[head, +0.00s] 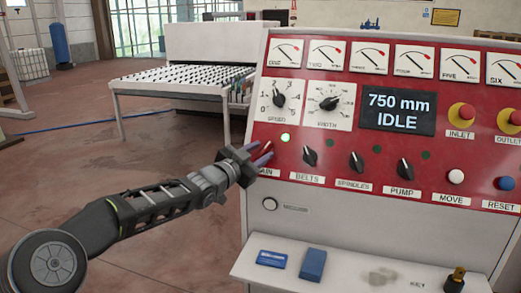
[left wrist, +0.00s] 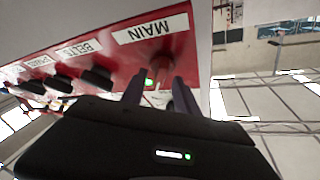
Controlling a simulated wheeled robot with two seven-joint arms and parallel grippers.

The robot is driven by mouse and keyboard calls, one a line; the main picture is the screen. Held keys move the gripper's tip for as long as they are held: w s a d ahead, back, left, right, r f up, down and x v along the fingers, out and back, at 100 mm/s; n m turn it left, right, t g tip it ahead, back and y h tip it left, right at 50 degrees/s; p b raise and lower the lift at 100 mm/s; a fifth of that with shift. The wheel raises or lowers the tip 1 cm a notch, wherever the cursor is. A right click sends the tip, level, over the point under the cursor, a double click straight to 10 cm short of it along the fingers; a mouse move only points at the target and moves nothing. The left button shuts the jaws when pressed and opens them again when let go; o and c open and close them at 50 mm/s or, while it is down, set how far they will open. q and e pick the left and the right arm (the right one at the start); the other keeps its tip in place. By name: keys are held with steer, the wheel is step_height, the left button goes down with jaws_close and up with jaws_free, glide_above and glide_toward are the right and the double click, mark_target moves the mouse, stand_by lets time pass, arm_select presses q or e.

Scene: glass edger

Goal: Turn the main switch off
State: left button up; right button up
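The main switch (left wrist: 160,62) is a red knob on the red panel, beside the MAIN label (left wrist: 152,28) in the left wrist view. In the head view my gripper mostly hides it, and its label (head: 268,172) is partly covered. My left gripper (head: 264,152) is at the panel's lower left corner. In the left wrist view its two fingers (left wrist: 159,84) are spread apart, one on each side of the knob, with no clear grip on it. A green lamp (head: 285,137) above the switch is lit. My right gripper is not in view.
Black knobs for belts (head: 309,157), spindles (head: 356,161) and pump (head: 404,169) stand in a row to the right. The display (head: 398,113) reads 750 mm, IDLE. A ledge below holds a blue box (head: 313,264) and a blue-and-white packet (head: 272,258).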

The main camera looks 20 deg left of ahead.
arm_select(q)
steer(key=shift+w, duration=0.2)
jaws_close()
stand_by(0.3)
